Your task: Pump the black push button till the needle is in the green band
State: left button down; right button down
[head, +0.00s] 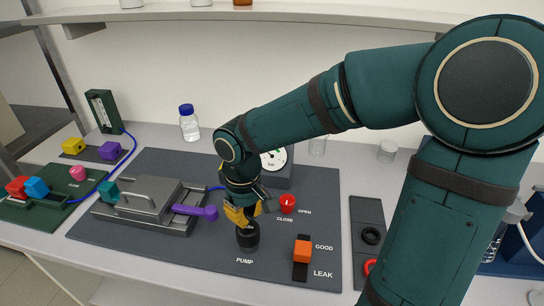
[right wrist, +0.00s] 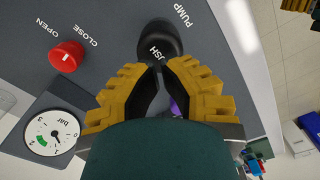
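The black push button (head: 248,236) stands on the dark panel above the word PUMP. It also shows in the right wrist view (right wrist: 162,38), its top lettering partly covered by my fingertips. My right gripper (head: 243,221) points down over the button, with its yellow fingertips (right wrist: 158,67) together and nothing seen between them. Whether they touch the button I cannot tell. The gauge (head: 273,160) is partly hidden by my arm in the head view. In the right wrist view its dial (right wrist: 53,132) shows the needle near the 1, seemingly beside the green band.
A red knob (head: 287,203) marked OPEN and CLOSE is right of the button. An orange switch (head: 302,250) sits by GOOD and LEAK. A metal clamp with a purple handle (head: 196,211) is at left. My right arm crosses above the panel's right side.

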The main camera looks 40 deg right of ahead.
aim_at(248, 227)
dwell(0.5)
jog(key=shift+f+b, duration=2.3)
jog(key=shift+f, duration=0.65)
notch_tip(248, 227, up, 6)
jog(key=p, duration=0.5)
jog(key=shift+f, duration=0.2)
jog(key=shift+f+b, duration=2.3)
jog(key=shift+f, duration=0.45)
jog(key=shift+r, duration=0.15)
notch_tip(248, 227, up, 6)
jog(key=p, duration=0.5)
jog(key=shift+f, duration=0.25)
